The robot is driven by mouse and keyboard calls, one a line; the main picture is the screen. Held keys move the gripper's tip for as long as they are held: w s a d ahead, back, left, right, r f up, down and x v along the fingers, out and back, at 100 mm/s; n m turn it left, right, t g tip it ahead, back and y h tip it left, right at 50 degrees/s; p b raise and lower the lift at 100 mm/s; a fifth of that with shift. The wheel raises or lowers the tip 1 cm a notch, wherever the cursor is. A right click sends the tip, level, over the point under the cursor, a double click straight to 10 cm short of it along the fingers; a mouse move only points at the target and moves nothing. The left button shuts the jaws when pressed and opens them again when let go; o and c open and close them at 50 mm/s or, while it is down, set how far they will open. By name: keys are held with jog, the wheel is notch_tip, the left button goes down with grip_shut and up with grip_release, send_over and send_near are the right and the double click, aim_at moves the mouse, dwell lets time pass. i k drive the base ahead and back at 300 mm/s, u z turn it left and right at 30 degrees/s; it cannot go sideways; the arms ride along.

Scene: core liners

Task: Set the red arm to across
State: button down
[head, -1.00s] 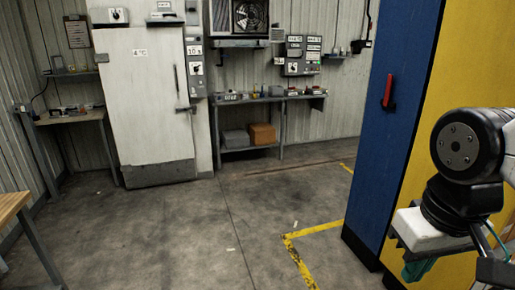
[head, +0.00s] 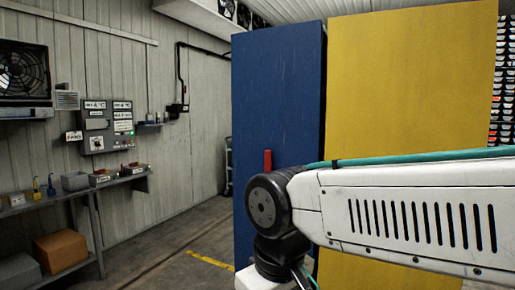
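The red arm (head: 267,160) is on the narrow blue face (head: 275,90) of a tall blue and yellow cabinet. Only its upper end shows, standing upright. Its lower part is hidden behind the black joint of my own arm, which crosses the view in front of the cabinet. I cannot tell how far my arm is from the red arm. My gripper is not in view.
The cabinet's wide yellow side (head: 410,80) fills the right. A shelf bench (head: 120,182) with small items and an orange box (head: 60,251) stands at left. A control panel (head: 107,125) hangs on the wall. Some floor shows between bench and cabinet.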

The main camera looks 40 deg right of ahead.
aim_at(268, 153)
jog(key=z, duration=0.25)
jog(key=i, duration=1.1)
jog(key=z, duration=0.25)
